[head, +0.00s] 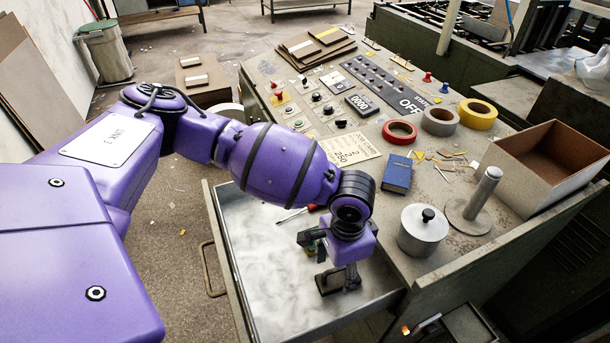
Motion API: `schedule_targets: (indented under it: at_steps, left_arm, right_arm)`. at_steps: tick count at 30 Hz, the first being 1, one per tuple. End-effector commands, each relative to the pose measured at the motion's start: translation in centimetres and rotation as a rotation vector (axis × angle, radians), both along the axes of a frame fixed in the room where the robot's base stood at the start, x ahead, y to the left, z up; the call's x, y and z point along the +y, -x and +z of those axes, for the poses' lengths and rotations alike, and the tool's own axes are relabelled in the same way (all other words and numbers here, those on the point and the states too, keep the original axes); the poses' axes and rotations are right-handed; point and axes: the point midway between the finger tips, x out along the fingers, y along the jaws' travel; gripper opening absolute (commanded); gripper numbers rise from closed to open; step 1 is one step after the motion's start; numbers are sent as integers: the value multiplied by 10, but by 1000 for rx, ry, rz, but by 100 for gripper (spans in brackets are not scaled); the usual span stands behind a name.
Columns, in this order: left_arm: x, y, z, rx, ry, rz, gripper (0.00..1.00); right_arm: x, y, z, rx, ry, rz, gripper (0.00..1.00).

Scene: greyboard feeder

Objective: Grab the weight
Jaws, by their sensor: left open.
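A squat silver metal cylinder with a black knob on top (423,229), which looks like the weight, stands upright on the console top at the right. My left gripper (328,264) points down into the open drawer (262,256), to the left of this cylinder and apart from it. The gripper is open. A small green and yellow item shows beside its fingers, partly hidden by them. I cannot tell whether the fingers touch it or the dark block below. My right gripper is not in view.
A post on a round base (475,205) and an open cardboard box (549,160) stand right of the cylinder. A blue book (398,173) and tape rolls (400,132) lie behind it. A screwdriver (291,214) lies in the drawer. The drawer's left part is clear.

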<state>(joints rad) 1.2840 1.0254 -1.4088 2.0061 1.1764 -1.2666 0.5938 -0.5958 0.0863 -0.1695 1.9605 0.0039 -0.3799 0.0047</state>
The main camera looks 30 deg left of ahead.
Motion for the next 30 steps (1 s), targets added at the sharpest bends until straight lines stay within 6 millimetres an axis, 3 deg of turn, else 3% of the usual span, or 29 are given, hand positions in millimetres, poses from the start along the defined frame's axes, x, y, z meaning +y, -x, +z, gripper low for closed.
schedule_targets:
  at_steps: [6, 14, 27, 30]
  left_arm:
    - [0, 4, -29, 3, -1, 2, 61]
    - [0, 3, -30, 0, 0, 1, 61]
    - [0, 2, -29, -1, 0, 1, 3]
    - [0, 2, -28, -2, -1, 1, 0]
  right_arm:
    - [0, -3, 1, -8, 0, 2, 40]
    - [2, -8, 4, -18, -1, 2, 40]
    - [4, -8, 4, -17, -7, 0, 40]
    - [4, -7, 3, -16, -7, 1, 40]
